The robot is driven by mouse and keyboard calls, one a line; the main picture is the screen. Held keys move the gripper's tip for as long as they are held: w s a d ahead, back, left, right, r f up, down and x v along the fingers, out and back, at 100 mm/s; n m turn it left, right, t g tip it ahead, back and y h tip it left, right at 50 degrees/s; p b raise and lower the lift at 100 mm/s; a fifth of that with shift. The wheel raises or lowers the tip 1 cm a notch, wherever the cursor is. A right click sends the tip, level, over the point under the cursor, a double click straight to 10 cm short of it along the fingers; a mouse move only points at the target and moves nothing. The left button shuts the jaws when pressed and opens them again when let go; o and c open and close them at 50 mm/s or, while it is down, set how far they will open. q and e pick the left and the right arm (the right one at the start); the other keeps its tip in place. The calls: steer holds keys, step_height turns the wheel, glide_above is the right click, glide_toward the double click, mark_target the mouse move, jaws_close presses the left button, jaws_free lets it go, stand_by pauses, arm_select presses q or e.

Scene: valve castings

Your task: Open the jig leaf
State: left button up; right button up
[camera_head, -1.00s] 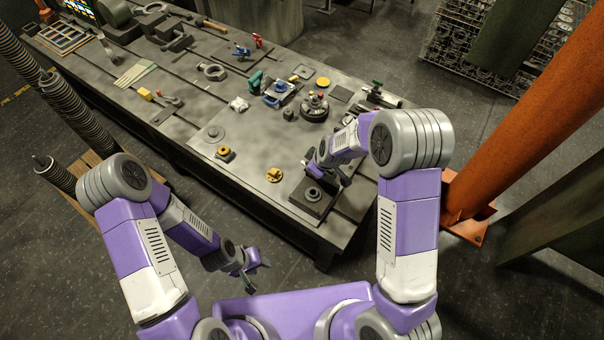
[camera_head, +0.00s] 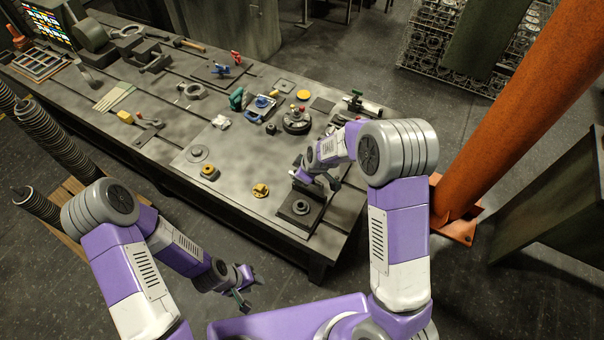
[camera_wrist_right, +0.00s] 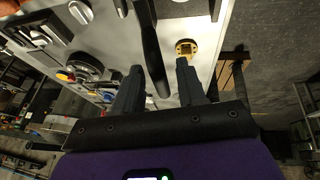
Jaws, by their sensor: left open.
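A dark square block with a round boss (camera_head: 300,207) sits at the table's near right corner; I cannot tell for sure whether it is the jig or which part is its leaf. My right gripper (camera_head: 318,181) is just above and behind this block. In the right wrist view its two fingers (camera_wrist_right: 158,70) are spread apart. A dark, long bar (camera_wrist_right: 152,45) shows between them, with a gap on each side; I cannot tell whether it touches a finger. My left gripper (camera_head: 240,287) is open and empty, off the table's near edge and low.
A yellow flanged piece (camera_head: 260,190) and a ringed yellow piece (camera_head: 209,172) lie left of the block. A round dark fixture (camera_head: 296,122) and a blue clamp (camera_head: 258,108) stand behind. An orange post (camera_head: 500,130) rises right of the table. The table's front middle is fairly clear.

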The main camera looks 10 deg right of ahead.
steer(key=shift+r, duration=0.15)
arm_select(q)
steer(key=shift+r+p, duration=0.3)
steer(key=shift+p, duration=0.05)
arm_select(e)
steer(key=v, duration=0.7)
steer(key=shift+s, duration=0.2)
steer(key=shift+r, duration=0.15)
